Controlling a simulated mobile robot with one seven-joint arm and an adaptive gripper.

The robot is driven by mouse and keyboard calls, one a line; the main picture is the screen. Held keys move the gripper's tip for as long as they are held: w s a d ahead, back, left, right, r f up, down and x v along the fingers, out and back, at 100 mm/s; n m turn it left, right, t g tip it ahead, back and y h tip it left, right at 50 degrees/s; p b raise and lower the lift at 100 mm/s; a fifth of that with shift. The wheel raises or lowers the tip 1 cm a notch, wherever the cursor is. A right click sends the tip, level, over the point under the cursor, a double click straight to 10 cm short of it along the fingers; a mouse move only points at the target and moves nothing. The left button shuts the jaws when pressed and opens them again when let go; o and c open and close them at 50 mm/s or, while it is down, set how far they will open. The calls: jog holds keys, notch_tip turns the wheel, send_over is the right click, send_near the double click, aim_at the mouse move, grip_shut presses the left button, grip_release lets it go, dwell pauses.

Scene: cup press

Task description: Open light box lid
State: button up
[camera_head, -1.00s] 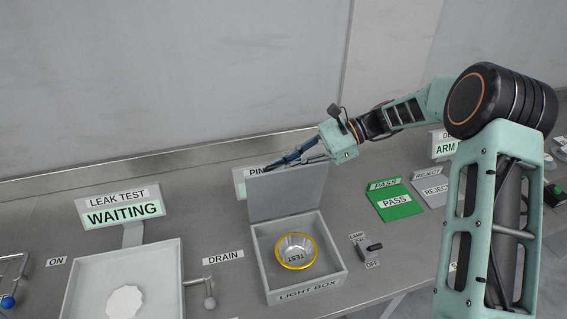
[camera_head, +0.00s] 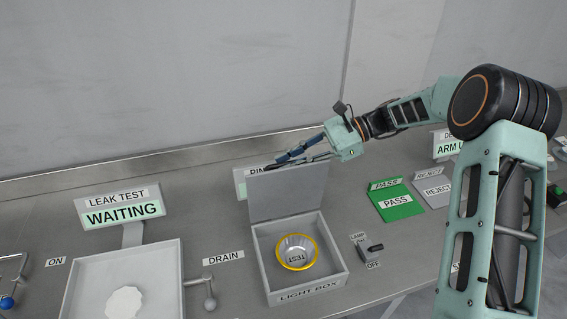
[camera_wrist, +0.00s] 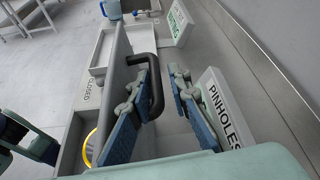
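The light box (camera_head: 341,277) stands on the counter with its grey lid (camera_head: 288,192) raised, about upright at the back edge. A clear cup with a yellow rim (camera_head: 281,262), marked TEST, sits inside the box. My gripper (camera_head: 274,164) is at the lid's upper edge, partly behind it. In the wrist view the lid (camera_wrist: 118,70) shows nearly edge-on, with a dark handle (camera_wrist: 158,82) on its face. The gripper fingers (camera_wrist: 163,66) are apart; the left finger overlaps the handle and the right is clear of it. Contact with the handle cannot be told.
A pinholes display (camera_wrist: 218,112) stands close behind the lid, beside the right finger. A lamp switch (camera_head: 370,248) is right of the box, a drain lever (camera_head: 209,290) left. The leak test tray (camera_head: 172,262) and the green pass pad (camera_head: 397,201) lie further out.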

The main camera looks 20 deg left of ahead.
jog(key=v, duration=1)
jog(key=shift+w+d+r, duration=0.2)
jog(key=shift+d, duration=0.1)
